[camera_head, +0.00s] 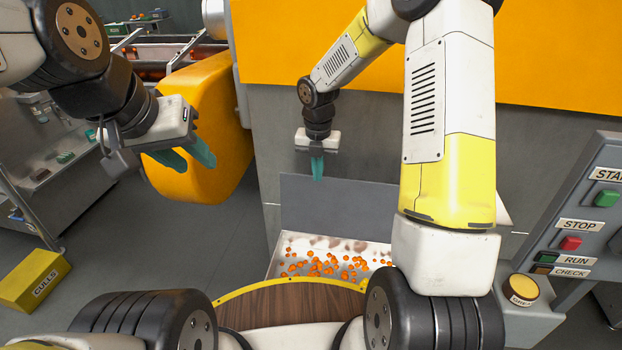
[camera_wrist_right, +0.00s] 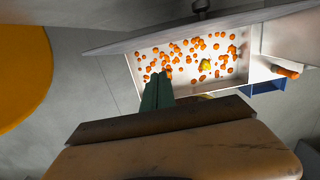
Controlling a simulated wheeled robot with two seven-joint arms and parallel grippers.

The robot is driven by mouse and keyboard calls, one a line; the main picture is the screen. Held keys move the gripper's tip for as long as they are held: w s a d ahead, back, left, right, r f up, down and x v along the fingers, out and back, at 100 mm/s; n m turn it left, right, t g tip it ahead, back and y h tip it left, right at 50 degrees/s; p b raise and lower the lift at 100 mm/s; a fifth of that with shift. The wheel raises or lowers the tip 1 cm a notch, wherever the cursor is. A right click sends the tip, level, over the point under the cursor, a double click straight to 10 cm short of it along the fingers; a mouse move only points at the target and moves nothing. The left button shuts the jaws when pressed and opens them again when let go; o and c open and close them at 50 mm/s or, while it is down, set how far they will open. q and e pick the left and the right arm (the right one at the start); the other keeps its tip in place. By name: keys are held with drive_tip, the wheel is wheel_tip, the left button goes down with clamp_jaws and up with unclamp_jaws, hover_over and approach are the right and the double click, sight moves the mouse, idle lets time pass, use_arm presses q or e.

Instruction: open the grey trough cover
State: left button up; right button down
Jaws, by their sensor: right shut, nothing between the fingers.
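The grey trough cover (camera_head: 345,207) stands raised at the back of the white trough (camera_head: 272,268), leaving the inside of the trough in view. In the right wrist view the cover (camera_wrist_right: 185,27) is a slanting grey slab along the trough's edge. My right gripper (camera_head: 317,178) is shut and empty, its green fingers pointing down at the cover's upper edge; I cannot tell whether they touch. Its fingers also show in the right wrist view (camera_wrist_right: 158,88). My left gripper (camera_head: 186,158) is open and empty, well left of the cover, with its green fingers apart.
Several small orange fruits (camera_head: 322,264) lie in the trough. A control panel (camera_head: 580,230) with buttons stands at the right. A yellow CULLS box (camera_head: 33,281) is on the floor at left. A rounded orange housing (camera_head: 215,130) stands behind my left gripper.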

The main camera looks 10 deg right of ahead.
drive_tip(key=s+a+r, duration=0.1)
drive_tip(key=s+a, duration=0.1)
drive_tip(key=s, duration=0.9)
drive_tip(key=s+d+r+m+t, duration=0.1)
drive_tip(key=s+d+r+m, duration=0.1)
drive_tip(key=s+r+m, duration=0.2)
drive_tip(key=s+d+r+m+t+y, duration=0.1)
drive_tip(key=s+r+m, duration=0.4)
drive_tip(key=r+m, duration=0.5)
drive_tip(key=s+d+r+m+t+y, duration=0.1)
drive_tip(key=s+d+r+m+t, duration=0.2)
drive_tip(key=m, duration=1.5)
drive_tip(key=v, duration=0.5)
drive_tip(key=shift+r, duration=0.25)
